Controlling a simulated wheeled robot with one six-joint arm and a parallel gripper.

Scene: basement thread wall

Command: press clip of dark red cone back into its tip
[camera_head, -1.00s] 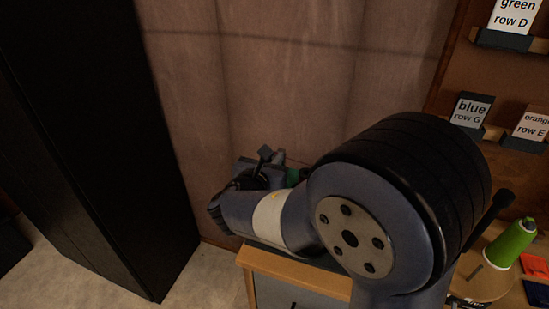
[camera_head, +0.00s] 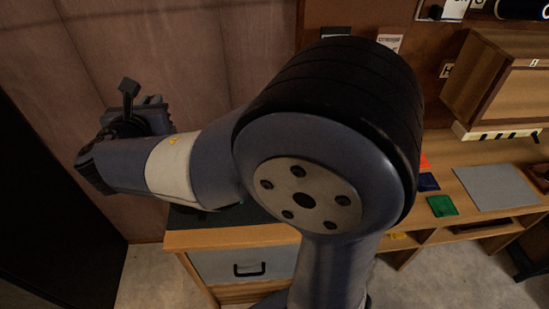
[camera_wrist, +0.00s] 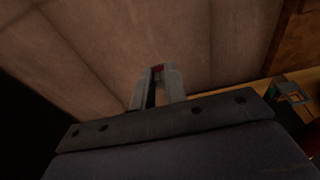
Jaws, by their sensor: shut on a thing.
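In the wrist view, the two grey fingers of my gripper (camera_wrist: 157,84) are close together, with a small dark red piece (camera_wrist: 158,69) between their tips. Most of the piece is hidden, so I cannot tell whether it is the clip or part of the cone. No whole dark red cone shows clearly. In the head view, my arm reaches to the left in front of the wall, and its fingertips are hidden.
A wooden bench (camera_head: 215,239) with a grey drawer (camera_head: 240,265) stands below my arm. A green square (camera_head: 442,206), a blue square (camera_head: 428,182) and a grey mat (camera_head: 495,188) lie at the right. A wooden cabinet (camera_head: 505,85) hangs above. A black upright surface (camera_head: 40,245) stands at the left.

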